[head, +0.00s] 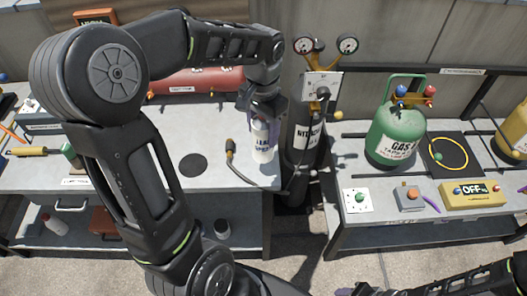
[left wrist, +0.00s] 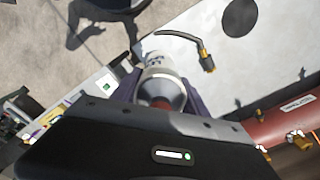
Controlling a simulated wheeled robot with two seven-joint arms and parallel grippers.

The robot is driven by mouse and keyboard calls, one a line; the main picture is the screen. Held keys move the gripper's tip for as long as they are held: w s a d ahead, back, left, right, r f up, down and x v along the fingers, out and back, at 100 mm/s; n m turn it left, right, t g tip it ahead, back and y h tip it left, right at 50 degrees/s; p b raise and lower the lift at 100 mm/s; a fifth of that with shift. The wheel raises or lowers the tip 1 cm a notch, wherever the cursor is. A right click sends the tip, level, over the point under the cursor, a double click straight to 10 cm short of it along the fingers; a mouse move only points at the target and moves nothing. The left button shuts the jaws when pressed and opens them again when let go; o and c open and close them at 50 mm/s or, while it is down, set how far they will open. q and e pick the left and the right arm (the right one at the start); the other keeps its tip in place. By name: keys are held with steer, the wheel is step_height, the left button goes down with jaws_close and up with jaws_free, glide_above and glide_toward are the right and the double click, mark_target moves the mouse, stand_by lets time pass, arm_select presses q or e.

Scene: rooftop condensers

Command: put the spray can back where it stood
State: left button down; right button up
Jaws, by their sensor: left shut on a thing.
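The spray can (head: 262,143) is white with dark lettering and is upright near the right edge of the left bench. My left gripper (head: 262,112) is shut on its upper part from above. I cannot tell whether its base touches the bench. The left wrist view shows the can (left wrist: 163,82) between purple fingers, close to the bench edge. A dark round spot (head: 193,165) lies bare on the bench, left of the can; it also shows in the left wrist view (left wrist: 240,17). Only a bit of my right gripper (head: 357,291) shows at the bottom edge.
A black hose with a brass end (head: 230,152) lies between spot and can. A dark nitrogen cylinder (head: 304,140) with gauges stands just right of the can. A red cylinder (head: 200,80) lies behind. The right bench holds a green gas tank (head: 396,133) and switch boxes.

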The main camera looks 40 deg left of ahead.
mark_target(263, 148)
arm_select(q)
steer(key=shift+f, duration=1.45)
steer(key=shift+f+p, duration=0.3)
steer(key=shift+f, duration=1.6)
steer(key=c, duration=0.6)
jaws_free()
steer(key=shift+f, duration=0.15)
step_height(263, 148, up, 12)
steer(key=shift+r+b, duration=0.2)
steer(key=shift+b, duration=0.2)
